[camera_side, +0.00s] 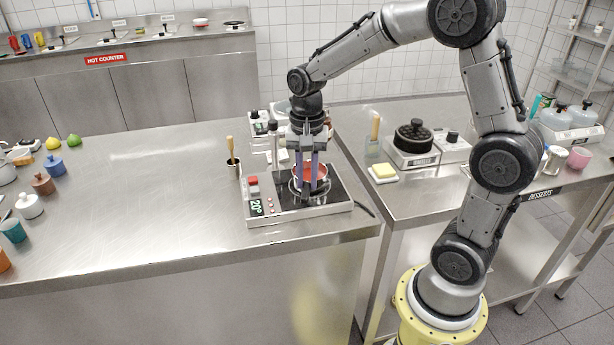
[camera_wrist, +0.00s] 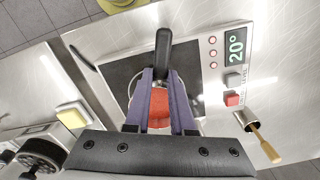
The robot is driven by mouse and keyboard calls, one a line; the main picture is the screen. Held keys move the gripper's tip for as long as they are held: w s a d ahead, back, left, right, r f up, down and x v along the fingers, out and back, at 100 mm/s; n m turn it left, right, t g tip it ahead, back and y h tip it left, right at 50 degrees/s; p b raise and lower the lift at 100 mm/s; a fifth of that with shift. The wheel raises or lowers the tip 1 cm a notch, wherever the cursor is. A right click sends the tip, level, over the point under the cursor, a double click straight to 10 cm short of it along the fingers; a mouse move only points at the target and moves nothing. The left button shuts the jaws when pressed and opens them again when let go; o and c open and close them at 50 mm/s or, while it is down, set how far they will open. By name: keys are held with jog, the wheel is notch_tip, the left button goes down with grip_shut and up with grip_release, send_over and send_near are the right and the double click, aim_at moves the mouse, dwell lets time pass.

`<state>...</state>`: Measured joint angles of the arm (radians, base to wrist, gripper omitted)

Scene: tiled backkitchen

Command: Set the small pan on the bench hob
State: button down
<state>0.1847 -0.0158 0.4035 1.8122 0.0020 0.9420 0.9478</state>
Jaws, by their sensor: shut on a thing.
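The small pan (camera_side: 313,169) has a red inside, and its black handle (camera_wrist: 163,50) shows in the wrist view. My gripper (camera_side: 307,194) points down over the bench hob, with its two purple fingers shut on the pan near the root of the handle. The bench hob (camera_side: 276,215) is a steel box with a dark glass top, red buttons and a display reading 20°. It also shows in the wrist view (camera_wrist: 206,78). The pan is over the dark top. Whether it touches the top or hangs just above it, I cannot tell. The fingers hide part of the pan.
A steel pot with a wooden-handled tool (camera_side: 233,166) stands left of the hob. A dark handle-like thing (camera_side: 364,208) lies at its right. A yellow sponge (camera_side: 383,171) and a scale with black weights (camera_side: 413,140) are on the right bench. The bench's left middle is clear.

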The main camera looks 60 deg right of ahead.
jog(key=shift+c, duration=1)
grip_release()
jog(key=shift+r, duration=3.55)
